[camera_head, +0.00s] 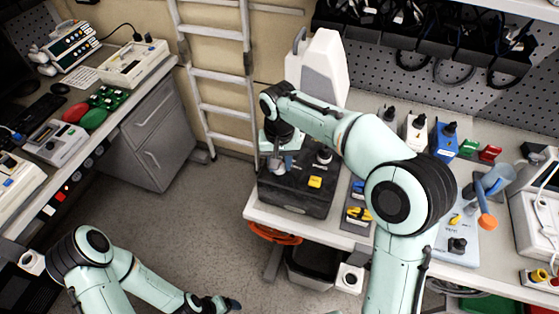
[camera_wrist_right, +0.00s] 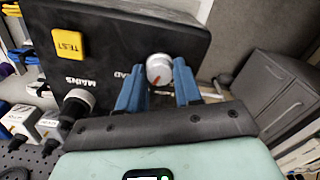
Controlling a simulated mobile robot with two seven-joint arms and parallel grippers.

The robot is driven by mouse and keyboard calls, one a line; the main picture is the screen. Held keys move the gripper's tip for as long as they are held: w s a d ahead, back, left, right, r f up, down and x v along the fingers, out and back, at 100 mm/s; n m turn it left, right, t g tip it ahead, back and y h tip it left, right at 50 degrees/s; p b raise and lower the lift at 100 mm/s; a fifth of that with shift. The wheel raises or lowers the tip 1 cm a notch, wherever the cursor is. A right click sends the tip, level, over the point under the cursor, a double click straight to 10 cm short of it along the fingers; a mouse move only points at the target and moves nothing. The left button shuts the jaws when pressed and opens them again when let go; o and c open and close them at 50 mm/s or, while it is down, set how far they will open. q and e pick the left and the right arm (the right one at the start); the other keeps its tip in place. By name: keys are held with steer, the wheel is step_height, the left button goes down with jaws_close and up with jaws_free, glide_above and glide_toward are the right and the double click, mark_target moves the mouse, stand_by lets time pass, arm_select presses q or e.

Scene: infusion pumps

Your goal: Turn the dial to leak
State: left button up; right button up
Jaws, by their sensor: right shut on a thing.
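The dial (camera_wrist_right: 158,70) is a round white knob with a red pointer line, on the top of a black box (camera_head: 295,198). In the wrist view the blue fingers of my right gripper (camera_wrist_right: 158,90) stand on either side of it, shut on it. The pointer slants, and the fingers hide part of the nearby lettering; I cannot read a "leak" mark. A yellow TEST button (camera_wrist_right: 68,43) and a black knob (camera_wrist_right: 76,105) near the word MAINS are on the same face. My left gripper (camera_head: 215,303) is low in the head view, partly cut off, away from the box.
The box stands at the left end of a workbench, in front of a tall white device (camera_head: 318,65). Yellow and blue connectors (camera_head: 358,214) lie to its right. A ladder (camera_head: 222,75) leans on the wall behind. The floor left of the bench is clear.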

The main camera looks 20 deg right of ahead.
steer(key=o, duration=1)
arm_select(q)
steer(key=w+r+p, duration=0.1)
steer(key=w+r, duration=0.1)
steer(key=shift+w+r+p, duration=0.2)
steer(key=shift+w+p, duration=0.15)
arm_select(e)
step_height(320, 180, up, 14)
steer(key=shift+f, duration=0.25)
arm_select(q)
steer(key=shift+w, duration=0.1)
